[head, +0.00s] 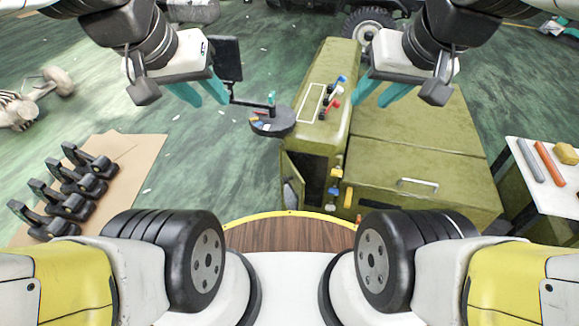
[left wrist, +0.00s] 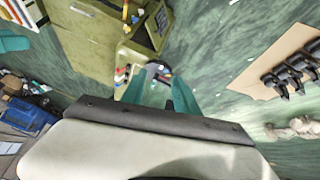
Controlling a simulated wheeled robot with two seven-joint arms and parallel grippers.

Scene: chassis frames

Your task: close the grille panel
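The olive-green machine (head: 400,130) stands ahead, right of centre in the head view. Its front has a dark opening (head: 315,175). A narrow green panel with a dark round part (head: 293,190) stands out at the opening's left edge, apparently the grille panel, swung open. In the left wrist view the machine (left wrist: 95,35) is at the top, with the panel (left wrist: 161,18) beside the opening. My left gripper (head: 208,99) is open and empty, above the floor left of the machine. My right gripper (head: 371,103) is open and empty above the machine's top. Neither touches the panel.
A round dark tray (head: 272,125) with small items and a dark screen (head: 227,60) are left of the machine. Several black clamp-like tools lie on a tan board (head: 135,160) at left. A white table (head: 550,190) stands at right. Green floor between board and machine is clear.

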